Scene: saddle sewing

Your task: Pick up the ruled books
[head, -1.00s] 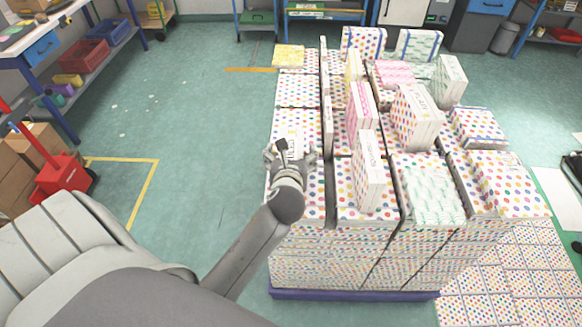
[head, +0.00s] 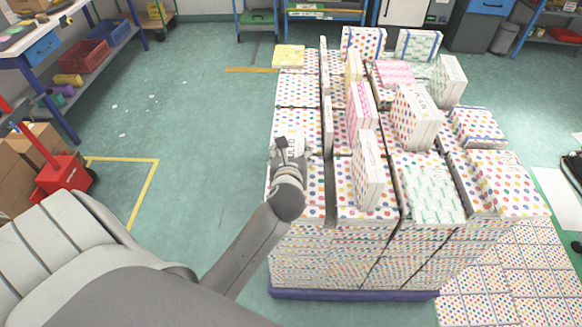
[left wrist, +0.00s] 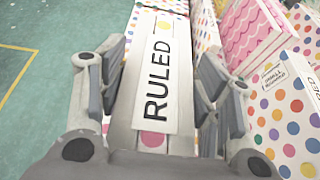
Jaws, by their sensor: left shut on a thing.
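A ruled book (left wrist: 161,85) with a white label reading "RULED" lies between the fingers of my left gripper (left wrist: 158,95) in the left wrist view. In the head view my left gripper (head: 290,158) is at the front left column of the dotted stack (head: 300,255). The fingers close on both sides of the book, which is partly hidden by the gripper. More dotted books lie beyond it in the same column. My right gripper is not in view.
Upright books stand close to the right, including a white one (head: 368,170) and a pink one (head: 360,112). A green-patterned book (head: 432,188) lies on top. A red pallet jack (head: 62,175) and cardboard boxes stand at the left. The floor between is clear.

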